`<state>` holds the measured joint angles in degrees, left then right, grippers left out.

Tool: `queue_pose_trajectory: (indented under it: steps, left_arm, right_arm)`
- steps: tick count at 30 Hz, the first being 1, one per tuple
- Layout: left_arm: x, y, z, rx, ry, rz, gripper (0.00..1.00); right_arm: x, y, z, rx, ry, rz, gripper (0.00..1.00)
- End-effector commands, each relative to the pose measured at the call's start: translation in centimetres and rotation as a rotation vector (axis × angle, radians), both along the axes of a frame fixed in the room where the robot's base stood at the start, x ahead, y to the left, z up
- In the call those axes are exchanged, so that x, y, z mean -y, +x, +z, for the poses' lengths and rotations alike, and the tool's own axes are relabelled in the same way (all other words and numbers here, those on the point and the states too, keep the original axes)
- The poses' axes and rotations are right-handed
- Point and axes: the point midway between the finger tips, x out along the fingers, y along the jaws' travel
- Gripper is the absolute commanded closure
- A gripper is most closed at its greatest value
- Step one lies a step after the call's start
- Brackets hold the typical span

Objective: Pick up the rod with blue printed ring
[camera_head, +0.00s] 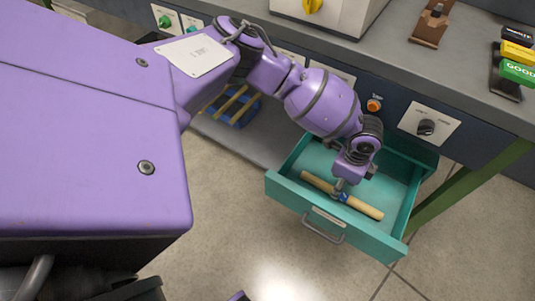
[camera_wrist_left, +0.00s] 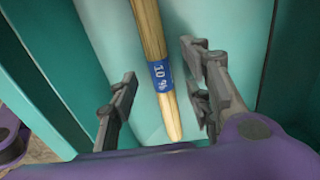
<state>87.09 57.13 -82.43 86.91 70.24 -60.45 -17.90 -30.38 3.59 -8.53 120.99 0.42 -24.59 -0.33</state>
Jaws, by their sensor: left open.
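A pale wooden rod (camera_head: 365,208) with a blue printed ring lies on the floor of an open teal drawer (camera_head: 283,192). In the left wrist view the rod (camera_wrist_left: 150,32) runs between my fingers, and its blue ring (camera_wrist_left: 160,75) shows white print. My left gripper (camera_head: 341,188) is lowered into the drawer over the rod's middle, at the ring. In the wrist view its fingers (camera_wrist_left: 160,82) stand open, one on each side of the rod, with gaps on both sides. My right gripper is not in view.
The drawer's front wall and handle (camera_head: 323,230) face the open floor. A workbench (camera_head: 385,65) with a control panel is above and behind the drawer. A blue crate (camera_head: 236,104) is left on a lower shelf. A green bench leg (camera_head: 470,188) stands right of the drawer.

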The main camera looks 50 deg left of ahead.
Motion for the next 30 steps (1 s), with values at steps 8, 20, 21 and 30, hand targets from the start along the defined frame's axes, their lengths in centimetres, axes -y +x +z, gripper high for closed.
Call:
queue_pose_trajectory:
  steps: [8, 20, 21, 30]
  left_arm:
    - [0.3, 0.0, -3.5, 0.003, -0.002, -0.001, 0.55]
    - [0.3, 0.0, -3.5, 0.004, -0.002, -0.001, 0.74]
    - [0.3, 0.0, -3.5, 0.004, -0.002, -0.001, 0.80]
    - [0.3, 0.0, -3.5, 0.003, -0.002, -0.001, 1.00]
  right_arm:
    - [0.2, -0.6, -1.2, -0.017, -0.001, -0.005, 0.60]
    - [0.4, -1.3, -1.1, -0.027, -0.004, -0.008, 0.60]
    - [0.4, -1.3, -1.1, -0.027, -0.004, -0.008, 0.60]
    - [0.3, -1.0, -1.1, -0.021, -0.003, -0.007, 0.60]
